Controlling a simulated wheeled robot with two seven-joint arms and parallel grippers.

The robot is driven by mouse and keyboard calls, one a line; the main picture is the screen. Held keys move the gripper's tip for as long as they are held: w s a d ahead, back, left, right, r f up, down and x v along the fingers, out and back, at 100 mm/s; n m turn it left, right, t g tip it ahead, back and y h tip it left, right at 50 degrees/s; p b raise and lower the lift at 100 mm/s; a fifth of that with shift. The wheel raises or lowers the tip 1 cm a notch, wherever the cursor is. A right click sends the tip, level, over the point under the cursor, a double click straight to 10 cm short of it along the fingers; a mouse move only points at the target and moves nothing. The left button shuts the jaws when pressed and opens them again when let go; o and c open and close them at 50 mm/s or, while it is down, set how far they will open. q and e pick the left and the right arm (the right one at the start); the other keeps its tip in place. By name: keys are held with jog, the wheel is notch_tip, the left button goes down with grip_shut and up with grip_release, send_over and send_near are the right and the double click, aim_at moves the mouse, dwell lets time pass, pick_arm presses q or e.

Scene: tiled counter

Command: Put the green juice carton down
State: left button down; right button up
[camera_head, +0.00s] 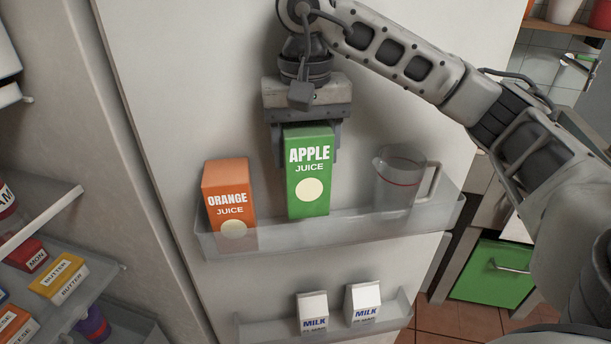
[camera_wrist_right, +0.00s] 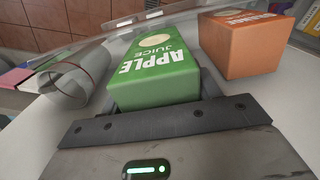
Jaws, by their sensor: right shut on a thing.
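The green apple juice carton (camera_head: 309,185) is upright at the fridge door's upper shelf (camera_head: 330,236), between the orange juice carton and a clear jug. Its lower end is at the shelf's clear front wall; I cannot tell whether it touches the shelf floor. My right gripper (camera_head: 308,140) reaches down from above and is shut on the carton's top, a finger on each side. In the right wrist view the green carton (camera_wrist_right: 160,70) sits between the fingers (camera_wrist_right: 160,98). My left gripper is not in view.
The orange juice carton (camera_head: 229,190) stands close on the left, and the clear measuring jug (camera_head: 398,182) on the right. Two milk cartons (camera_head: 313,310) stand on the lower door shelf. Fridge shelves with butter (camera_head: 60,277) are at the left. A green cabinet door (camera_head: 495,273) is at the right.

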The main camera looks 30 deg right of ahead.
aim_at(305, 182)
notch_tip(305, 182, down, 2)
jog(key=shift+f, duration=0.1)
notch_tip(305, 182, down, 3)
jog(key=shift+f+b, duration=0.2)
jog(key=shift+b, duration=0.2)
jog(key=shift+w+f+p, duration=0.1)
jog(key=shift+p, duration=0.25)
jog(key=shift+d+f, duration=0.1)
jog(key=shift+f+b, duration=0.3)
jog(key=o, duration=1.5)
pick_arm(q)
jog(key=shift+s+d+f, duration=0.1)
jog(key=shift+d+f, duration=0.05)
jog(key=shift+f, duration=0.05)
pick_arm(e)
jog(key=shift+o, duration=0.2)
